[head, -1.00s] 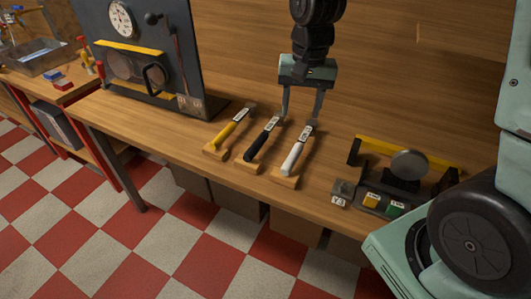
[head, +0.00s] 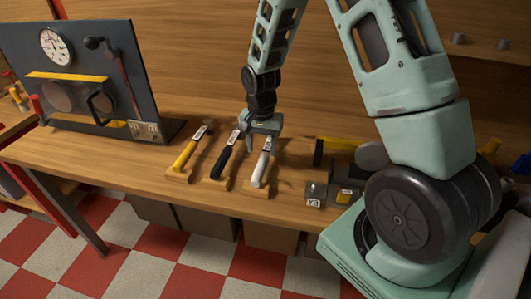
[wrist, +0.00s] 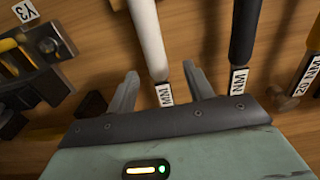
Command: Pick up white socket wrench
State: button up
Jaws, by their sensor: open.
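The white socket wrench (head: 262,163) lies on a small wooden block, the rightmost of three wrenches in the head view. My gripper (head: 261,140) is low over its far end. In the wrist view, the white wrench (wrist: 149,42) runs between the two spread fingers of my open gripper (wrist: 161,72), apart from both as far as I can see. Its far end is hidden under the gripper body. The black wrench (wrist: 244,35) lies just right of the right finger in that view. It also shows in the head view (head: 224,160).
A yellow-handled wrench (head: 186,154) lies left of the black one. A dark panel with a gauge (head: 80,85) stands on the bench at left. A dark fixture with a yellow bar (head: 345,143) and a small block labelled Y3 (head: 315,195) are at right.

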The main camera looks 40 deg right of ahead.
aim_at(263, 157)
jog(key=shift+s+d+f+p, duration=0.1)
jog(key=shift+f+p, duration=0.2)
jog(key=shift+f, duration=1.15)
jog(key=shift+s+f+p, duration=0.1)
jog(key=shift+f+p, duration=0.2)
jog(key=shift+f, duration=1.1)
grip_shut()
